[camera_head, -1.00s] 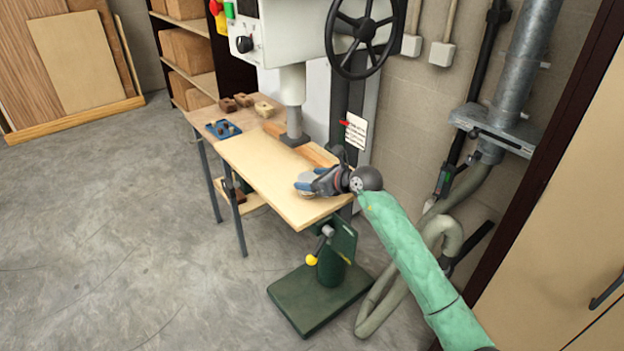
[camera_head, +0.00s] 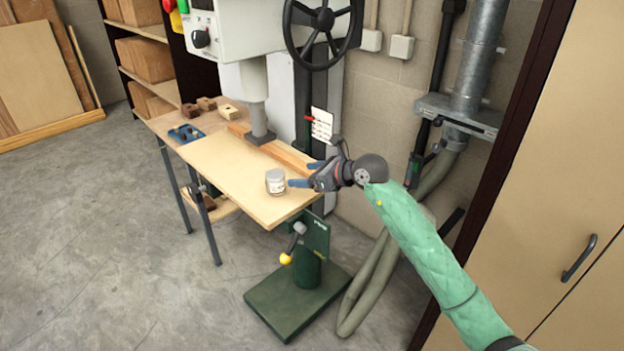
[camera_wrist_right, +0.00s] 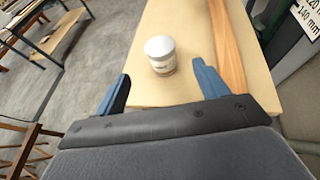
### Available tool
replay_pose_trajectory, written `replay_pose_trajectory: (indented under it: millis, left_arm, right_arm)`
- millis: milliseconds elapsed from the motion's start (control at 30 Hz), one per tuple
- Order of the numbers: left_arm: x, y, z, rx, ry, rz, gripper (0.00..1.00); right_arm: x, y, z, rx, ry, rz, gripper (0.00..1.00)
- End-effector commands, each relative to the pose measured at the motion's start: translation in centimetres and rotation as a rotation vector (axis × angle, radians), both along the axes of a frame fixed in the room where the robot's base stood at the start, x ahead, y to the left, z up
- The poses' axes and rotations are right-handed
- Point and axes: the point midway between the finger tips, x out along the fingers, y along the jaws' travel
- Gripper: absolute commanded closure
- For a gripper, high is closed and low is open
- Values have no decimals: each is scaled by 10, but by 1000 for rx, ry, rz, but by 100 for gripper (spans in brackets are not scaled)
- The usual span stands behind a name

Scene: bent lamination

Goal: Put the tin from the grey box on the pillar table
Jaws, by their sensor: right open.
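A small tin (camera_head: 275,181) with a pale lid and a label stands upright on the wooden table (camera_head: 222,172) of the pillar machine, near its front right edge. It also shows in the right wrist view (camera_wrist_right: 161,55), just beyond and between the blue fingertips. My right gripper (camera_head: 300,175) is open and empty, to the right of the tin and apart from it. Its fingers also show in the right wrist view (camera_wrist_right: 160,85). My left gripper is not in view. I see no grey box.
A wooden fence strip (camera_head: 275,150) runs along the back of the table, below the machine's spindle (camera_head: 258,105). A blue tray (camera_head: 186,134) and several small wood blocks (camera_head: 206,104) lie at the far left. A hose (camera_head: 372,285) hangs at the right.

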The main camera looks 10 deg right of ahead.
Motion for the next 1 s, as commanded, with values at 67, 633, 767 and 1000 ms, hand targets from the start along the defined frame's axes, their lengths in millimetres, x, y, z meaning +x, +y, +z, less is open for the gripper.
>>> replay_pose_trajectory:
  millis: [67,633,767,1000]
  left_arm:
    - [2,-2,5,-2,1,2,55]
    - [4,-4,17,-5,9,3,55]
    - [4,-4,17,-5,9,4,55]
    - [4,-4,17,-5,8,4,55]
  right_arm:
    - [-5,-6,2,-1,-2,0,27]
    - [-12,-13,8,6,6,-3,27]
    - [-7,-12,19,62,-25,-24,27]
    - [-2,-2,72,397,-90,-26,27]
